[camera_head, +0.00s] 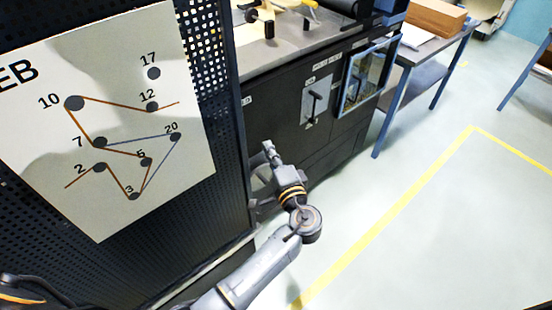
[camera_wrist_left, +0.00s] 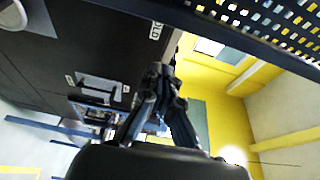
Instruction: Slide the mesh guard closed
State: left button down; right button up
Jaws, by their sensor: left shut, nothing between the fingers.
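The mesh guard (camera_head: 205,45) is a dark perforated panel that fills the left of the head view, with a white numbered web diagram (camera_head: 130,125) on it. Its perforated edge (camera_wrist_left: 275,22) also crosses the top right of the left wrist view. Past its right edge the dark machine front is uncovered. My left gripper (camera_head: 267,148) is just right of the guard's edge, in front of the machine. Its fingers (camera_wrist_left: 163,72) are shut and empty, below the perforated strip in the wrist view. I cannot tell whether they touch the guard. My right gripper is not in view.
The machine front (camera_head: 290,115) carries a lever panel (camera_head: 316,100) and a blue-framed window (camera_head: 368,76). A blue-legged table (camera_head: 426,68) with a cardboard box (camera_head: 436,17) stands beyond. Open floor with a yellow line (camera_head: 400,200) lies at right.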

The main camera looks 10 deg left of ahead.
pick_arm(q)
jog(key=a+p, duration=0.2)
jog(key=a, duration=0.2)
jog(key=shift+s+p, duration=0.2)
jog(key=shift+p, duration=0.2)
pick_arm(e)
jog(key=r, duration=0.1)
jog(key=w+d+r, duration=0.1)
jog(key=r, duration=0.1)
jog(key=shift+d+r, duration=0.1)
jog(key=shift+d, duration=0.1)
